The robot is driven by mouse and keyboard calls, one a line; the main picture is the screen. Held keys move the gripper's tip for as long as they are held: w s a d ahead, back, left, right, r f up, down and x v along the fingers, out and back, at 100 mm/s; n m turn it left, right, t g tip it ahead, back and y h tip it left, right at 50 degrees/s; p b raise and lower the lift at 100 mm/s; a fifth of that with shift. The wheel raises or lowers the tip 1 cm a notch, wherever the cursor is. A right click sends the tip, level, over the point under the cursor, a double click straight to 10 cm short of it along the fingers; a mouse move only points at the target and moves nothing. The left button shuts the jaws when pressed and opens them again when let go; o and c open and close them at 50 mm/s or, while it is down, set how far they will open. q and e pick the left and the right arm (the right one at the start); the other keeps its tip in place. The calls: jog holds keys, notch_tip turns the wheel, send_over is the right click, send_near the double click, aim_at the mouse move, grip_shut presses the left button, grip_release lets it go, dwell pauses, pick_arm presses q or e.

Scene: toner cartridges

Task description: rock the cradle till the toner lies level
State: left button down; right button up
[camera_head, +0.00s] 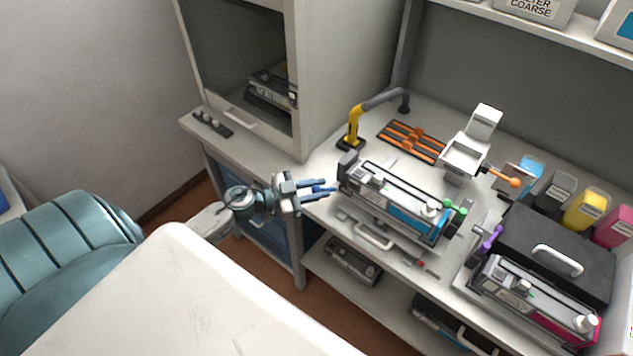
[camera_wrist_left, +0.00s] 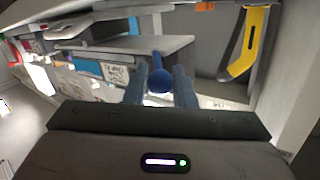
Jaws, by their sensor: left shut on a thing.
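The toner cartridge (camera_head: 385,187) with a cyan panel (camera_head: 405,225) lies in the grey cradle (camera_head: 347,162) on the bench, slanting down to the right in the head view. A blue knob handle (camera_head: 330,189) sticks out of the cradle's left end. My left gripper (camera_head: 321,190) is at that end, its fingers shut around the blue handle. In the left wrist view the round blue knob (camera_wrist_left: 160,79) sits between the two fingers. The toner's level inside the cartridge is too small to read. My right gripper is not in view.
A yellow nozzle arm (camera_head: 355,125) and an orange rack (camera_head: 413,141) stand behind the cradle. A second cartridge (camera_head: 535,298) with magenta, a black case (camera_head: 560,245) and toner bottles (camera_head: 585,209) fill the right. A tall cabinet (camera_head: 340,75) rises behind my left gripper.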

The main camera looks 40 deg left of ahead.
pick_arm(q)
jog(key=c, duration=1.3)
grip_release()
jog(key=shift+o, duration=0.2)
jog(key=shift+s, duration=0.1)
jog(key=shift+s+a, duration=0.2)
jog(key=shift+a, duration=0.05)
jog(key=b+v, duration=0.1)
jog(key=v, duration=0.9)
jog(key=shift+r, duration=0.1)
